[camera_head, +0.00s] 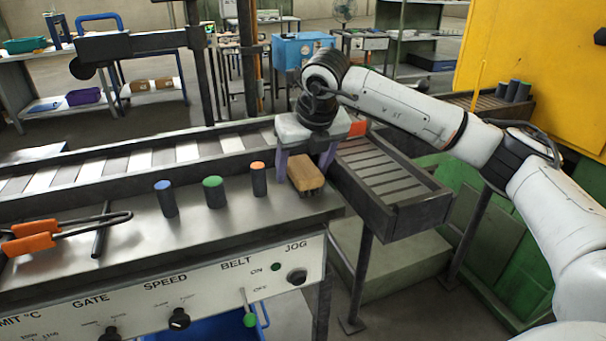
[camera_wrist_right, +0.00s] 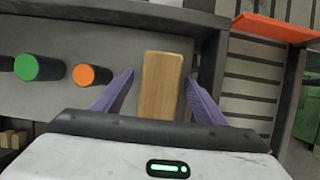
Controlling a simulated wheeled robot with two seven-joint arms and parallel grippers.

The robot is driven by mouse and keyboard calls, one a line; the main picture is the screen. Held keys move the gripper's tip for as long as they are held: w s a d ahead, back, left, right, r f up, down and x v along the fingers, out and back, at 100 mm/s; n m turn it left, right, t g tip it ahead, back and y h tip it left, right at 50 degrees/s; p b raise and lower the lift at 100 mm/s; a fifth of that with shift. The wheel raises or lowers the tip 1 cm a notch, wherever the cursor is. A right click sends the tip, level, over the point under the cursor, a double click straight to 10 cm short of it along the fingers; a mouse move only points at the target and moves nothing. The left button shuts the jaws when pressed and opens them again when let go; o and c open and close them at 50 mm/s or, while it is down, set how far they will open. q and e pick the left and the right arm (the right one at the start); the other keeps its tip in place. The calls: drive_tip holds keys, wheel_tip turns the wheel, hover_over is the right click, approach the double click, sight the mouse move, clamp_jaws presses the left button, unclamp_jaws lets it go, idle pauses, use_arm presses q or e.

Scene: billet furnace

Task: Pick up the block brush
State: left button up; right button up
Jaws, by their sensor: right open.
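The block brush (camera_head: 306,173) has a tan wooden top and lies on the metal bench top near its right end. In the right wrist view the brush (camera_wrist_right: 161,85) lies between the two purple fingers, with a gap on each side. My right gripper (camera_head: 305,168) is open and reaches down over the brush, one finger on either side. It also shows in the right wrist view (camera_wrist_right: 160,95). My left gripper is not in view.
Dark cylinders with blue (camera_head: 166,198), green (camera_head: 214,191) and orange (camera_head: 259,179) tops stand left of the brush. Orange-handled tongs (camera_head: 30,243) lie at the far left. A roller conveyor (camera_head: 390,175) runs behind and right. A control panel (camera_head: 180,295) fronts the bench.

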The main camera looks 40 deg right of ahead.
drive_tip(key=shift+f, duration=0.25)
idle(0.3)
drive_tip(key=c, duration=1.2)
